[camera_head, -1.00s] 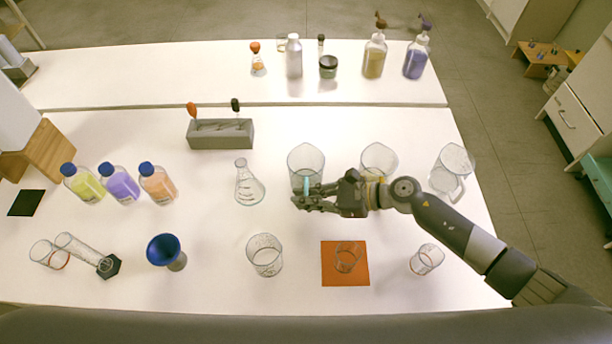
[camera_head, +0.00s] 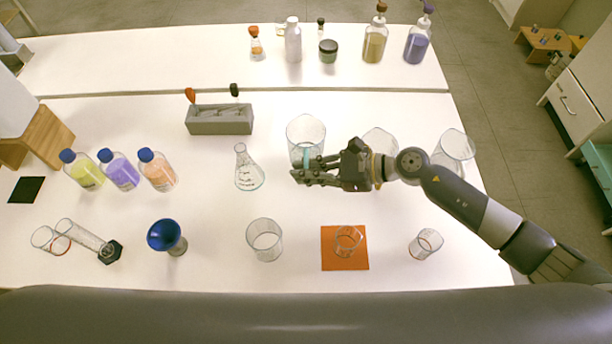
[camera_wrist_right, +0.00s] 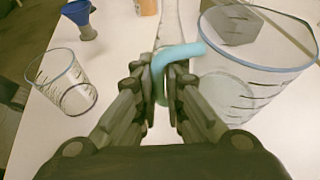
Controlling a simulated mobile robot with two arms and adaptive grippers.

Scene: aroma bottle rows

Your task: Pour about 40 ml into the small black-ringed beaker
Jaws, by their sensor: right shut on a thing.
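My right gripper (camera_head: 306,174) is shut on that teal handle, at the near side of the jug. The right wrist view shows the handle (camera_wrist_right: 176,56) between the fingers and the jug (camera_wrist_right: 258,70) upright to the right. Whether it holds liquid is hard to tell. My left gripper is out of view.
More clear jugs (camera_head: 455,147) stand behind and right of my right arm. A wider beaker (camera_head: 264,240) stands left of the mat, a conical flask (camera_head: 249,170) left of the jug. A blue funnel (camera_head: 163,235) and several blue-capped bottles (camera_head: 120,172) are farther left.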

